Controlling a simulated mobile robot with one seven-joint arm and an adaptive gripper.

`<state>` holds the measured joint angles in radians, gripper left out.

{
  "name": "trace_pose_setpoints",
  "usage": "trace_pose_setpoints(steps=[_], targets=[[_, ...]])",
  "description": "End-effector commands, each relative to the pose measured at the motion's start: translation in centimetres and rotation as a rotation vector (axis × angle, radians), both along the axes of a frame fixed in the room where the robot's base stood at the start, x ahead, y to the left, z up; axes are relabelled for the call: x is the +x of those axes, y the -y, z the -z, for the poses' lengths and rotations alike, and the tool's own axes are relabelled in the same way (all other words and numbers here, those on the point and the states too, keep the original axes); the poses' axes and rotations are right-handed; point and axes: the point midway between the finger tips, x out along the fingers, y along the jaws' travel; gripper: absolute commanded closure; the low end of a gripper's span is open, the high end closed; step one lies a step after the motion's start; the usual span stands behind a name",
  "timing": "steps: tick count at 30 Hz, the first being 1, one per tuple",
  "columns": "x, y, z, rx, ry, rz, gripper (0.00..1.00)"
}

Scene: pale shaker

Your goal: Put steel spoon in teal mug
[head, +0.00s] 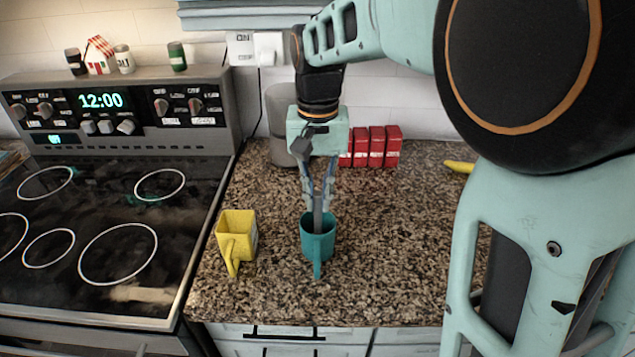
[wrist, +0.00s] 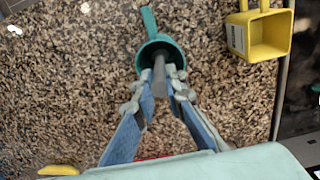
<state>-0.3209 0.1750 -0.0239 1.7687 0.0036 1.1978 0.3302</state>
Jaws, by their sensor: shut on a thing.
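The teal mug (head: 318,245) stands upright on the speckled counter, its handle towards the camera; it also shows in the wrist view (wrist: 146,55). My gripper (head: 318,203) is right above the mug, pointing down. It is shut on the grey steel spoon (head: 318,215), which hangs upright between the fingers. In the wrist view the spoon (wrist: 159,78) reaches over the mug's opening, and its lower end appears within the rim. I cannot tell whether it touches the bottom. The gripper fingers (wrist: 160,88) are close to the near rim.
A yellow square mug (head: 238,240) stands left of the teal mug, near the stove (head: 100,220). Red canisters (head: 375,147) and a grey container (head: 280,120) stand at the wall. A yellow banana-like thing (head: 459,166) lies at the right. The counter right of the teal mug is clear.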

Motion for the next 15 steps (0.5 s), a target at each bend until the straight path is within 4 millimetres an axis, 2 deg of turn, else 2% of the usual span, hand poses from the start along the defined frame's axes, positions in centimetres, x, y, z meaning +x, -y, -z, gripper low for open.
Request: trace_pose_setpoints(steps=[2,3,8,15], targets=[[0.00,0.00,-0.03,0.000,0.000,0.000,1.00],[0.00,0.00,-0.03,0.000,0.000,0.000,0.87],[0.00,-0.01,-0.03,0.000,0.000,0.000,0.69],[-0.01,-0.01,-0.02,0.000,0.000,0.000,0.68]])
